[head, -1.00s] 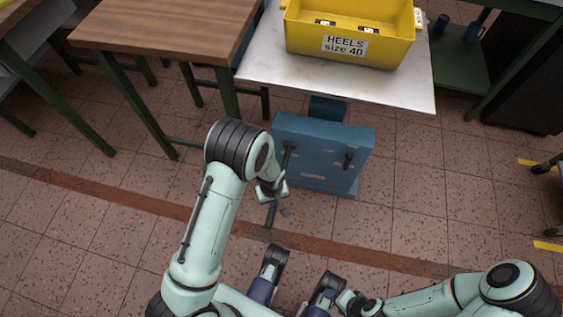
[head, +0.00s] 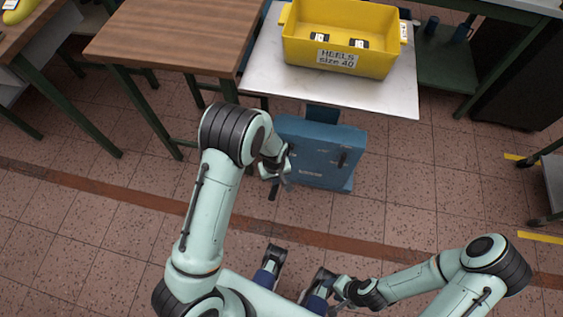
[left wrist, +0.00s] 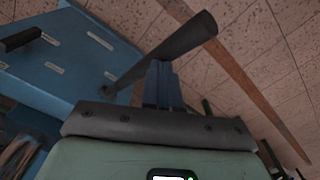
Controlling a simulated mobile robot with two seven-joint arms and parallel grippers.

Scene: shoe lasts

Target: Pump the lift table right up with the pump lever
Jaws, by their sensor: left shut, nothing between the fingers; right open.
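The lift table has a pale grey top (head: 395,97) on a blue base (head: 318,165). The dark pump lever (head: 272,194) slants out from the left of the base's front, mostly hidden behind my left gripper in the head view. In the left wrist view, the lever (left wrist: 165,52) runs from the blue base to a thicker end at the upper right. My left gripper (head: 284,180) is shut and empty. Its blue fingers (left wrist: 160,82) reach up to the lever's near side; I cannot tell whether they touch it. My right gripper (head: 337,292) is open, low in front of my body, away from the table.
A yellow bin (head: 340,60) labelled "HEELS size 40" stands on the lift table's top. A wooden-topped table (head: 170,40) stands close on the left. A green-framed bench (head: 455,65) is at the back right. The tiled floor before the base is clear.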

